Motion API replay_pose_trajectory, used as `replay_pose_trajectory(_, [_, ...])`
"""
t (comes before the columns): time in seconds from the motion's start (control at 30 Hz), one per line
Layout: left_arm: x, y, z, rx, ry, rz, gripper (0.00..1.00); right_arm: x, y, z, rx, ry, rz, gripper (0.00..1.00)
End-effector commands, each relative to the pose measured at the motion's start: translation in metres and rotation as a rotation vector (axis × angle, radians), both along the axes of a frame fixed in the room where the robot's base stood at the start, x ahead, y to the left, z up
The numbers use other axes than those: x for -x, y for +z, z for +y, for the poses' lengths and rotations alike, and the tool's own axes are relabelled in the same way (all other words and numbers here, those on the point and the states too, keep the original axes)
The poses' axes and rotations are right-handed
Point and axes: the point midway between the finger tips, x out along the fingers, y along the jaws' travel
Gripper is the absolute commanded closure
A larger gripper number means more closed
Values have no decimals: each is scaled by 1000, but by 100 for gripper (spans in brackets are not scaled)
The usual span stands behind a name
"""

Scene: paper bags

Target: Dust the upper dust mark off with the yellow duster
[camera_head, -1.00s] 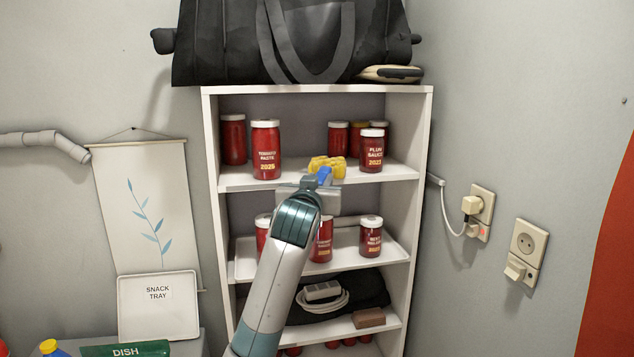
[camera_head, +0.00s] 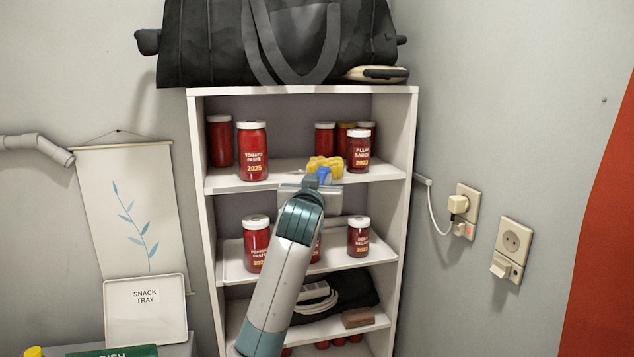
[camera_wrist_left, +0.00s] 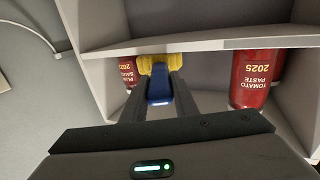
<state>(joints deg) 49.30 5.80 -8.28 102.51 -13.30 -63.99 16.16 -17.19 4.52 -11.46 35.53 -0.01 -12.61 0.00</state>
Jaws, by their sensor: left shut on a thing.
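The yellow duster (camera_head: 325,165) has a fluffy yellow head and a blue handle. My left gripper (camera_head: 317,184) is shut on the blue handle, which shows clearly between the fingers in the left wrist view (camera_wrist_left: 159,88). The duster head is at the front of the upper shelf board (camera_head: 290,178), between the tomato paste jar (camera_head: 253,152) and the plum sauce jar (camera_head: 358,150). I cannot tell whether it touches the board. My right gripper is not in view.
Other red jars stand farther back on the upper shelf. A tray with jars (camera_head: 256,243) is on the shelf below, partly behind my left arm. A black bag (camera_head: 280,45) lies on top of the shelf unit. A charger (camera_head: 458,204) is plugged in at the right wall.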

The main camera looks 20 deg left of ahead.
Motion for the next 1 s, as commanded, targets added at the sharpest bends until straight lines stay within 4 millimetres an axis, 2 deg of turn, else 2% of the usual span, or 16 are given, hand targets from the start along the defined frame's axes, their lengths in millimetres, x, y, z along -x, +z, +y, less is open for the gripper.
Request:
replay_pose_trajectory(0.23, [2, -2, 4, 0, 2, 4, 100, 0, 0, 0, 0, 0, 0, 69])
replay_pose_trajectory(0.6, [14, 0, 23, 0, 3, 3, 100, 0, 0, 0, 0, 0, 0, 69])
replay_pose_trajectory(1.0, [17, 2, 25, -1, 1, 0, 100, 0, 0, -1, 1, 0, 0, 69])
